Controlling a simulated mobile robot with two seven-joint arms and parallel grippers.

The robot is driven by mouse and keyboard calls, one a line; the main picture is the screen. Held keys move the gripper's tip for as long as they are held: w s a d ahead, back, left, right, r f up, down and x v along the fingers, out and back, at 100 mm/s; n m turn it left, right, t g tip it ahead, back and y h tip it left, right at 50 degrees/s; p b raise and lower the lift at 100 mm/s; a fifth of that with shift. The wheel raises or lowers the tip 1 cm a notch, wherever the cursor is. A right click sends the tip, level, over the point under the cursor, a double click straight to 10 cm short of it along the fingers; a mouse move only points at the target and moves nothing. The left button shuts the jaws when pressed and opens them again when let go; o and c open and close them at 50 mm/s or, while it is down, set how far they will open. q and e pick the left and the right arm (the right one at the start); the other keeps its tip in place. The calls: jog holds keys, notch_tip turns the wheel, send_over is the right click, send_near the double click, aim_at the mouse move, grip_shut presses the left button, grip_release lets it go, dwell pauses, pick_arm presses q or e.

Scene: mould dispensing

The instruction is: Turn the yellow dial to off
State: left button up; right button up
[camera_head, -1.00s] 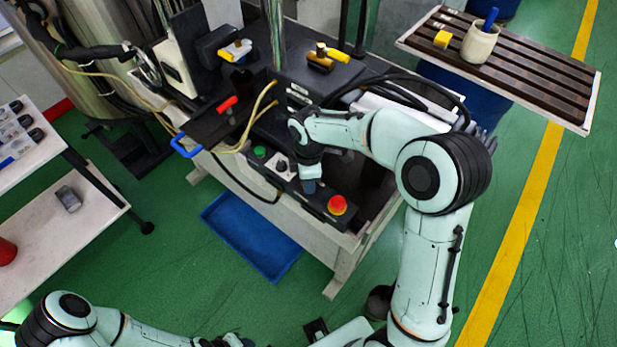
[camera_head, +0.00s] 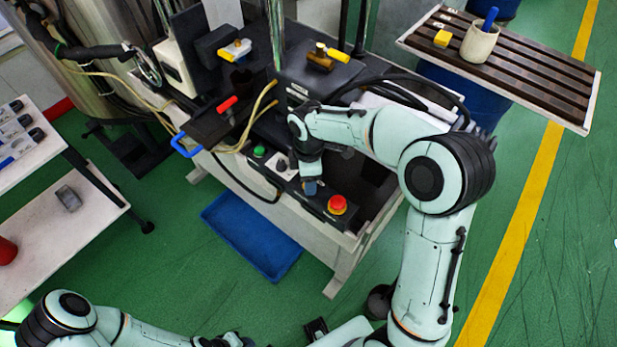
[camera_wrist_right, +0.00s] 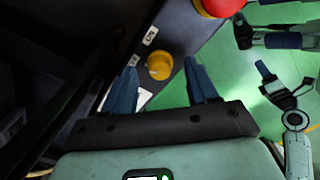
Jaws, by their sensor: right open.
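The yellow dial (camera_wrist_right: 159,66) shows in the right wrist view on the dark control panel (camera_wrist_right: 178,30), with small white labels (camera_wrist_right: 150,36) beside it. It lies between the spread fingers of my right gripper (camera_wrist_right: 162,70), which is open and holds nothing. I cannot tell whether a finger touches it. In the head view my right gripper (camera_head: 310,186) points down over the panel and hides the dial. The dial's setting and the label text are too small to read surely. My left gripper (camera_wrist_right: 284,80) shows at the right of the right wrist view, its fingers apart and empty.
A red emergency button (camera_head: 337,204) sits on the panel close right of my right gripper; a green button (camera_head: 259,151) is to the left. A blue tray (camera_head: 252,235) lies on the floor. A slatted table (camera_head: 535,82) stands at the upper right. Cables cross the machine.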

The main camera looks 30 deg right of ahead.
pick_arm(q)
jog(key=shift+w+r+p, duration=0.7)
jog(key=shift+w+r, duration=0.05)
jog(key=shift+r, duration=0.25)
pick_arm(e)
notch_tip(320, 180, up, 12)
jog(key=shift+r, duration=0.2)
jog(key=shift+f, duration=0.1)
